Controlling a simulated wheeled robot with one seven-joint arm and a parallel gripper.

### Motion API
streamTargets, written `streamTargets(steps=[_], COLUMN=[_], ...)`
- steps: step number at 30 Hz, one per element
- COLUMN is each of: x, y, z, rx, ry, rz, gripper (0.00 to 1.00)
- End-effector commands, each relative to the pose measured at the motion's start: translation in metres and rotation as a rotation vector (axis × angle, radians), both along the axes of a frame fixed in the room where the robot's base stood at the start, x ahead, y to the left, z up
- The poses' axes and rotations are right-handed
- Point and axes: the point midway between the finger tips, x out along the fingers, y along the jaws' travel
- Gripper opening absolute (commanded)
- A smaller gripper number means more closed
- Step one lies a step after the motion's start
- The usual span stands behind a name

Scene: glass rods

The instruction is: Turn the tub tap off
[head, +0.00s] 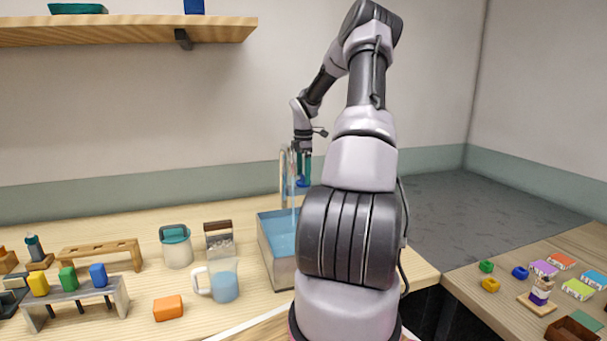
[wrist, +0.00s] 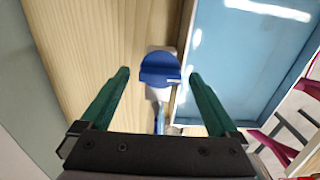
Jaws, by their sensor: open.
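The tub (head: 263,243) is a metal basin holding blue water, and it also shows in the wrist view (wrist: 225,70). The tap (head: 284,172) stands at its back, and a pale blue stream of water (head: 294,212) falls from it into the tub. The tap's round blue knob (wrist: 160,66) has a ridge across it and a small white mark at its right. My gripper (head: 303,170) points down over the knob. In the wrist view its green fingers (wrist: 159,73) are open, one on each side of the knob, with gaps between. My arm hides part of the tub.
A measuring jug (head: 224,283) of blue liquid, a lidded jar (head: 177,249) and an orange block (head: 168,308) stand left of the tub. A wooden rack (head: 100,252) and coloured blocks stand farther left. A shelf (head: 130,32) hangs above. A side table holds small items.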

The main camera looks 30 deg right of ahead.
Motion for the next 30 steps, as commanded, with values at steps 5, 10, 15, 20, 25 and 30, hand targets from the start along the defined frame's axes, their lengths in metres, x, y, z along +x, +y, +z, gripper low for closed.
streamTargets(steps=[5, 10, 15, 20, 25, 30], x=[-0.0001, 0.0000, 0.0001, 0.0003, 0.0004, 0.0005], y=[-0.0001, -0.0001, -0.0001, 0.0000, 0.0000, 0.0001], z=[0.0002, 0.0003, 0.0004, 0.0005, 0.0011, 0.0009], rx=[0.000, 0.000, -0.001, -0.001, -0.003, -0.002], ry=[0.000, 0.000, 0.000, -0.001, 0.000, -0.001], rz=[0.000, 0.000, -0.015, -0.067, -0.175, -0.326], gripper=[0.54, 0.10, 0.10, 0.10, 0.10, 0.10])
